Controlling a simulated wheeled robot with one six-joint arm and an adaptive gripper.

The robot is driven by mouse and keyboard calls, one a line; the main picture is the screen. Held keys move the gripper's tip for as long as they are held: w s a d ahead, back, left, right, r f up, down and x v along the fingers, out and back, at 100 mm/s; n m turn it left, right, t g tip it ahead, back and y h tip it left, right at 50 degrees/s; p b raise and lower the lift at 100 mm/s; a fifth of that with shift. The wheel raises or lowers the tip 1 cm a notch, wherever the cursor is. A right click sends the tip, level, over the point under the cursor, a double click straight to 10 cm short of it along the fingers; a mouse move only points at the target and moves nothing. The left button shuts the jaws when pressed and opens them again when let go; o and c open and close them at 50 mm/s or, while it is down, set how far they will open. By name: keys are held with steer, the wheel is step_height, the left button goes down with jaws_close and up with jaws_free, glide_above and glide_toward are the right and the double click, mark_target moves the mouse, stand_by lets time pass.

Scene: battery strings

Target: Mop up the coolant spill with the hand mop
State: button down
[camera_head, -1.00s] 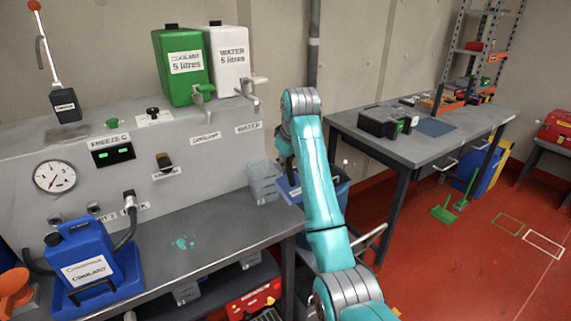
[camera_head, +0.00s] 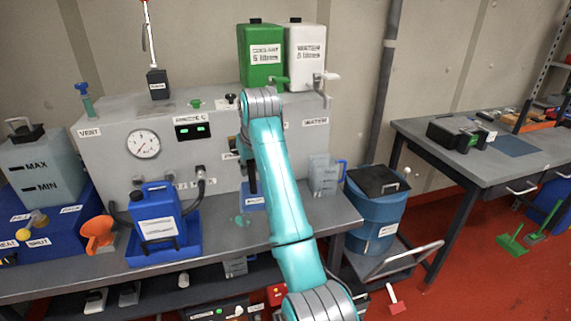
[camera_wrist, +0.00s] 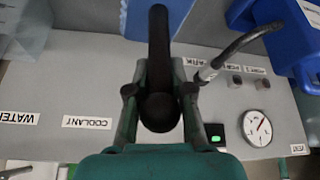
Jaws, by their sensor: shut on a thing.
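My gripper (camera_wrist: 159,90) is shut on the black handle (camera_wrist: 160,52) of the hand mop, seen from above in the wrist view. The mop's head (camera_wrist: 130,18) shows partly beyond the handle. In the head view my arm hides most of the gripper. The mop's blue labelled head (camera_head: 252,199) shows left of my arm, near the back of the grey bench top. The coolant spill (camera_head: 241,220) is a small teal patch on the bench, just in front of and slightly left of the mop head in the picture. Whether the mop touches the bench is unclear.
A blue coolant can (camera_head: 157,218) in a tray and an orange funnel (camera_head: 98,233) stand left of the spill. A clear jug (camera_head: 323,175) stands to the right. A blue bin (camera_head: 374,220) with a black lid is beside the bench. A hose (camera_wrist: 240,45) runs near the gripper.

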steer(key=s+a+f, duration=0.1)
steer(key=a+f, duration=0.3)
steer(key=shift+s+f, duration=0.35)
steer(key=shift+f, duration=0.05)
steer(key=shift+d, duration=0.1)
stand_by(0.3)
